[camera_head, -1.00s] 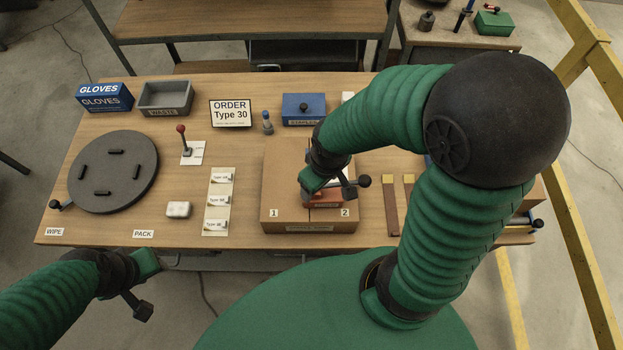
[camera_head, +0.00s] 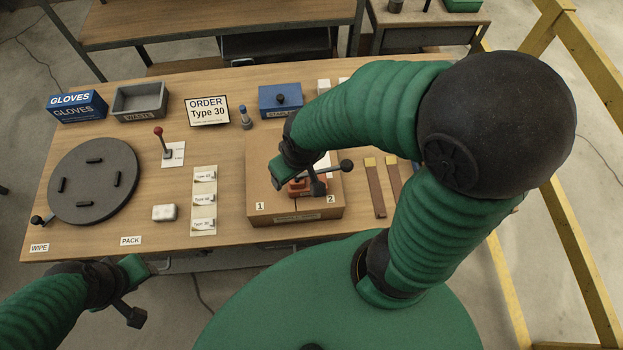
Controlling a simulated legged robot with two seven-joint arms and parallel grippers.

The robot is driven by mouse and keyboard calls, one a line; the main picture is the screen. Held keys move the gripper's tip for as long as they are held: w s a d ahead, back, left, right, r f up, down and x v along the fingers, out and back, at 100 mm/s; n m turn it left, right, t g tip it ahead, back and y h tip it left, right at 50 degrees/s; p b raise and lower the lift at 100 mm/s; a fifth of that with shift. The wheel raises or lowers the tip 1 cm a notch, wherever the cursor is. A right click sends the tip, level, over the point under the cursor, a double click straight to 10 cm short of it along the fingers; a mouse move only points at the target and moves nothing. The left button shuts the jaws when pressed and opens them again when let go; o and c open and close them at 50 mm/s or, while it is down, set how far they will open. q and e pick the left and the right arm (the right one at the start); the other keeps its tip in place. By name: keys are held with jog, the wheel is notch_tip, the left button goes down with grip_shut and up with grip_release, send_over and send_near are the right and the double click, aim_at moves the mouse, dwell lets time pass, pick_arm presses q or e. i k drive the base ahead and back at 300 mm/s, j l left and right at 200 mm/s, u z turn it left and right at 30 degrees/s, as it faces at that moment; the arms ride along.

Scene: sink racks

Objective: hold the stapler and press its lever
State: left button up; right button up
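The stapler appears to be the orange-red object (camera_head: 298,187) on top of the cardboard carton (camera_head: 262,180), near the front of the table. My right gripper (camera_head: 299,182) is directly over it and hides much of it, with a green part on the left and a black block at the right. A bar ending in a black ball (camera_head: 346,166) sticks out to the right; it may be the lever. Whether the fingers grip the stapler is hidden. My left gripper (camera_head: 135,290) is off the table's front left edge, empty, its green part and black block spread apart.
A black turntable (camera_head: 80,190), a red-knobbed stick (camera_head: 161,140), a white block (camera_head: 164,213) and a label sheet (camera_head: 203,215) lie left of the carton. A grey waste bin (camera_head: 140,102) and blue staples box (camera_head: 280,101) stand behind. Brown strips (camera_head: 375,188) lie right.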

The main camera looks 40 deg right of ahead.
aim_at(347, 165)
jog(key=z, duration=1.35)
